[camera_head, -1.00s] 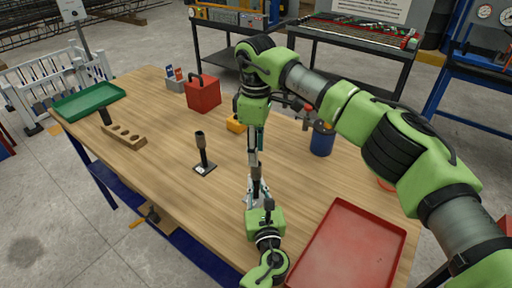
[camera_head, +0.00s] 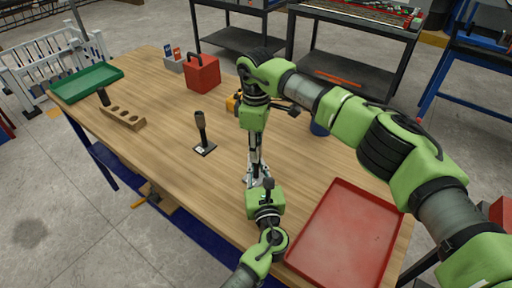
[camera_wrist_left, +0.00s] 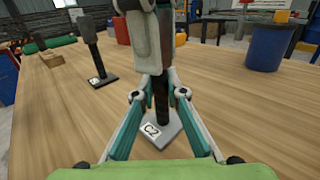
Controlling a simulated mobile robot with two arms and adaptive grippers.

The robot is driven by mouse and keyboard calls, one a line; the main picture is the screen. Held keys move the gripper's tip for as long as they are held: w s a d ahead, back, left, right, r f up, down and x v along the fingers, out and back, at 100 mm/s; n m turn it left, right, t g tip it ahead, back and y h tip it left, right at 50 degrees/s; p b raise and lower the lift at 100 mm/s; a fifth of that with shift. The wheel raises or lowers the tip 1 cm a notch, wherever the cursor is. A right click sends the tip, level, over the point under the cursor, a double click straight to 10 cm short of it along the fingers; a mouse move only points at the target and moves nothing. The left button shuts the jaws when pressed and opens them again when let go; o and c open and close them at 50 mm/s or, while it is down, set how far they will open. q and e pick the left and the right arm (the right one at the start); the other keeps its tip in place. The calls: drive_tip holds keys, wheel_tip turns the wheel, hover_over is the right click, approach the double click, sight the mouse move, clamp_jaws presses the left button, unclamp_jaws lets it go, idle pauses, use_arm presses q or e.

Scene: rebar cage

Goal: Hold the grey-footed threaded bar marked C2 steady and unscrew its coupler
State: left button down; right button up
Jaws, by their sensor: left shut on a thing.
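The grey-footed bar marked C2 (camera_wrist_left: 161,98) stands upright on the table in the left wrist view; its label faces me. My left gripper (camera_wrist_left: 160,98) is shut on its dark shaft above the foot; it also shows low in the head view (camera_head: 257,181). My right gripper (camera_head: 254,166) points down from above, its fingers at the bar's top; it also shows in the left wrist view (camera_wrist_left: 152,60). Those fingers hide the coupler, and I cannot tell whether they grip it. A second bar with a coupler on top (camera_head: 201,132) stands apart to the left.
A red tray (camera_head: 345,181) lies at the right front. A red box (camera_head: 203,75), a green tray (camera_head: 86,85) and a wooden block with holes (camera_head: 123,118) stand farther back and left. A blue container (camera_wrist_left: 269,48) stands right of the bar. The table's left front is clear.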

drive_tip(key=n, duration=0.3)
drive_tip(key=shift+w, duration=0.1)
clamp_jaws()
drive_tip(key=n, duration=0.5)
drive_tip(key=shift+r, duration=0.1)
drive_tip(key=n, duration=0.8)
drive_tip(key=shift+n, duration=0.4)
drive_tip(key=n, duration=1.1)
drive_tip(key=shift+n, duration=0.3)
drive_tip(key=n, duration=1.1)
drive_tip(key=shift+n, duration=0.4)
drive_tip(key=n, duration=0.8)
drive_tip(key=shift+r, duration=0.1)
drive_tip(key=n, duration=0.8)
drive_tip(key=shift+n, duration=0.3)
drive_tip(key=n, duration=0.7)
drive_tip(key=shift+n, duration=0.4)
